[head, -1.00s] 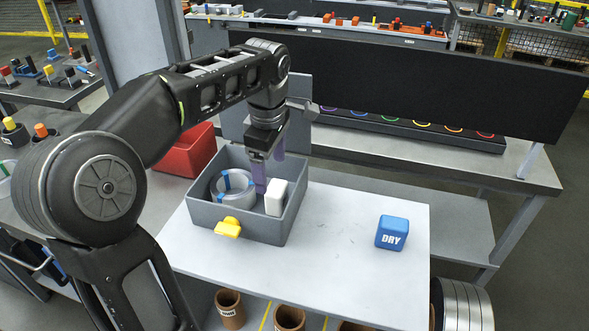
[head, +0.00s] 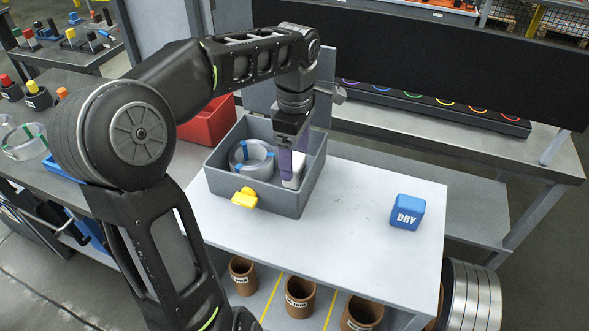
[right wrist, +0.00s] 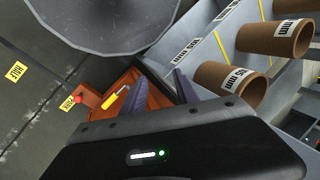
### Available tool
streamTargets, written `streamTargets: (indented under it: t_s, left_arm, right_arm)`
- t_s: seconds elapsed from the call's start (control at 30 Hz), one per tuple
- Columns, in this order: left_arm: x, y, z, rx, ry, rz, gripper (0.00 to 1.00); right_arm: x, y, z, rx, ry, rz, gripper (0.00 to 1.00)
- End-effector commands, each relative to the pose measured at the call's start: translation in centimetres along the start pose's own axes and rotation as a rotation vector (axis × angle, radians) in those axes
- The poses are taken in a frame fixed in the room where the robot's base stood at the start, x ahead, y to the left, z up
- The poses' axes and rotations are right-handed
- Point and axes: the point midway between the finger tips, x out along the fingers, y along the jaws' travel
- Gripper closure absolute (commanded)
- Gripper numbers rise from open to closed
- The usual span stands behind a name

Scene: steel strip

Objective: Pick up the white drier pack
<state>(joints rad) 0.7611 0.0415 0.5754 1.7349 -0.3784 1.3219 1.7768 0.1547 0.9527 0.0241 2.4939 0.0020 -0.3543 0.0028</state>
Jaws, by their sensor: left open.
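The white drier pack (head: 294,182) stands in the right part of a grey open bin (head: 225,188) in the head view. My left gripper (head: 291,167) reaches down into the bin from above, open, with its purple fingers at the pack's upper part. The fingers partly hide the pack, and I cannot tell whether they touch it. My right gripper (right wrist: 160,92) shows in the right wrist view with its two purple fingers apart and nothing seen between them.
A clear ring-shaped roll (head: 240,155) lies in the bin left of the pack. A yellow latch (head: 245,198) sits on the bin's front. A blue DRY block (head: 407,212) stands on the bench at right. Brown tubes (head: 300,297) stand below.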

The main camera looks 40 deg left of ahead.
Motion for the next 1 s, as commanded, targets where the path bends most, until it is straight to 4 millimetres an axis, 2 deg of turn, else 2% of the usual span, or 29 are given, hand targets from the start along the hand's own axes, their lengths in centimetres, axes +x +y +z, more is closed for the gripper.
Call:
streamTargets:
  t_s: [0.17,0.4,0.5,1.0]
  left_arm:
    - [0.8,-0.1,-0.1,0.0,0.0,-0.004,0.2]
    - [4.2,0.1,-0.2,0.0,-0.001,-0.004,0.2]
    - [5.0,0.1,-0.2,0.001,0.0,-0.001,0.2]
    - [5.2,0.1,-0.2,0.0,0.0,0.001,0.2]
  right_arm:
    - [-0.3,-0.1,0.0,0.0,-0.001,0.001,0.64]
    - [-1.1,-0.3,0.1,0.002,-0.003,0.004,0.64]
    - [-1.2,-0.3,0.2,0.003,-0.004,0.004,0.64]
    - [-1.1,-0.3,0.2,0.003,-0.004,0.004,0.64]
